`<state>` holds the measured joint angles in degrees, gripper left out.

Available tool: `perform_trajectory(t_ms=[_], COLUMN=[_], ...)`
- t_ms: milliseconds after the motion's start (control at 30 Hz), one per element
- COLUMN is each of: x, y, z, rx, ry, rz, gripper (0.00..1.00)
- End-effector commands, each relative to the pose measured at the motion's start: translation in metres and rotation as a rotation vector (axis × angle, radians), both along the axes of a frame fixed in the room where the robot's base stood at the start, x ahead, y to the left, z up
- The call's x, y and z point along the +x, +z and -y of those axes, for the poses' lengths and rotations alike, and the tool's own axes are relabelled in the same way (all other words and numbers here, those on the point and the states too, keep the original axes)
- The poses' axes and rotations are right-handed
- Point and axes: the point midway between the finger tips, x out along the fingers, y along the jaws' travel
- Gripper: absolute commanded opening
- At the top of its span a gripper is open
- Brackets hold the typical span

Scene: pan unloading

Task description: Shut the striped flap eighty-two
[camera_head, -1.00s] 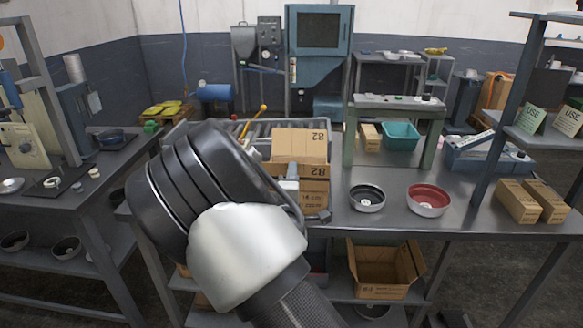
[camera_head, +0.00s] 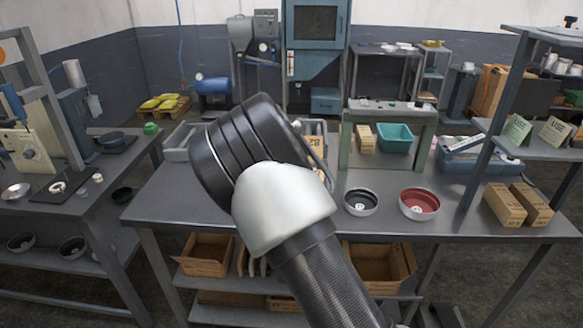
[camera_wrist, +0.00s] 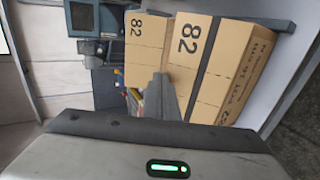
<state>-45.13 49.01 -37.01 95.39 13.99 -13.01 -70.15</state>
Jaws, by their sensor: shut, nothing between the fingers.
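The tan cardboard box marked 82 shows in the wrist view as a large printed panel (camera_wrist: 235,75) at the right and a flap (camera_wrist: 145,50) at the left, both bearing "82". I see no clear stripes on the flap. In the head view only a sliver of the box (camera_head: 312,147) shows behind my arm. My gripper (camera_wrist: 161,78) is shut and empty, in front of the box between the flap and the panel; I cannot tell whether it touches either. In the head view my arm hides the gripper and most of the box.
A dark bowl (camera_head: 361,202) and a red-lined bowl (camera_head: 419,204) stand right of my arm on the metal bench (camera_head: 400,225). Two small cartons (camera_head: 517,204) lie further right. A green stand (camera_head: 388,118) is behind the bowls.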

Motion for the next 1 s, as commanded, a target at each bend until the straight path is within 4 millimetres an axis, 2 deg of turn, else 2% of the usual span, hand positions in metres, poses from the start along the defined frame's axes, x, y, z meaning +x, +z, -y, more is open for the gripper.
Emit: perform_trajectory(t_ms=[333,400,667,1000], x=[0.016,0.021,0.029,0.039], y=[-0.012,-0.01,-0.02,-0.039], z=[0.0,0.002,0.002,0.001], rx=[-0.001,0.008,0.014,0.01], ry=[0.0,-0.002,-0.001,0.001], rz=[-0.001,-0.058,-0.278,-0.272], gripper=[0.0,0.0,0.0,0.0])
